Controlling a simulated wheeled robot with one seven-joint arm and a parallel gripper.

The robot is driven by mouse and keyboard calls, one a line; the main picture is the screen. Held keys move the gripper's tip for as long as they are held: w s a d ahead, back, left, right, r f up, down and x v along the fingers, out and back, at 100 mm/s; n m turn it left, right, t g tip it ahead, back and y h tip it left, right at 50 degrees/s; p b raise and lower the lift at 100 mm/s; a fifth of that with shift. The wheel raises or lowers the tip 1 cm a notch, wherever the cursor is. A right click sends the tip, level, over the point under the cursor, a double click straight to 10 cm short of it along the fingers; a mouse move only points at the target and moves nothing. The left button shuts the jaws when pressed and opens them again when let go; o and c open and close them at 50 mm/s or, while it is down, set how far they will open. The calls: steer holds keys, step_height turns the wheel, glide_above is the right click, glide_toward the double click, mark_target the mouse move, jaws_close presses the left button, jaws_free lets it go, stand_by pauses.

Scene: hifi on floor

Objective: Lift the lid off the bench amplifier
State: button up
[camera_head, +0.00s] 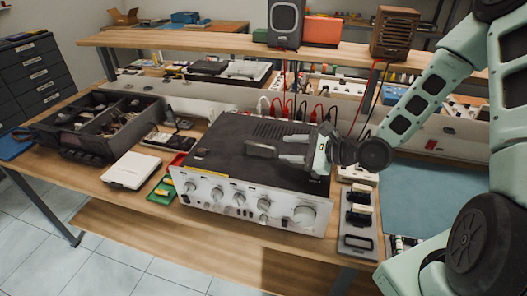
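The bench amplifier (246,200) stands on the wooden bench, its silver front with knobs facing me. Its dark lid (222,150) covers the top and has vent slots toward the back. A dark handle (261,150) stands up from the lid near its middle. My gripper (280,149) comes in from the right, low over the lid, with its fingers pointing left at the handle. The two fingers are apart, with a gap between them. Their tips are close to the handle's right end; I cannot tell whether they touch it. My wrist hides the lid's right part.
An opened dark device (92,125) and a white box (131,170) lie left of the amplifier. A grey tray (357,243) with small parts and a blue mat (428,190) are to the right. Red and black cables hang behind. A shelf (200,38) with speakers runs above the back.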

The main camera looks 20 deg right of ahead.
mark_target(262, 145)
steer(key=x, duration=0.4)
steer(key=shift+w+a+p, duration=0.25)
steer(key=shift+a+p, duration=0.05)
steer(key=shift+p, duration=0.05)
steer(key=x, duration=0.1)
steer(key=p+x, duration=0.1)
steer(key=x, duration=0.1)
steer(key=p+x, duration=0.1)
steer(key=shift+w+a+r, duration=0.2)
steer(key=shift+w+a, duration=0.05)
steer(key=shift+w, duration=0.05)
steer(key=shift+w+a+f, duration=0.2)
steer(key=shift+w, duration=0.1)
jaws_close()
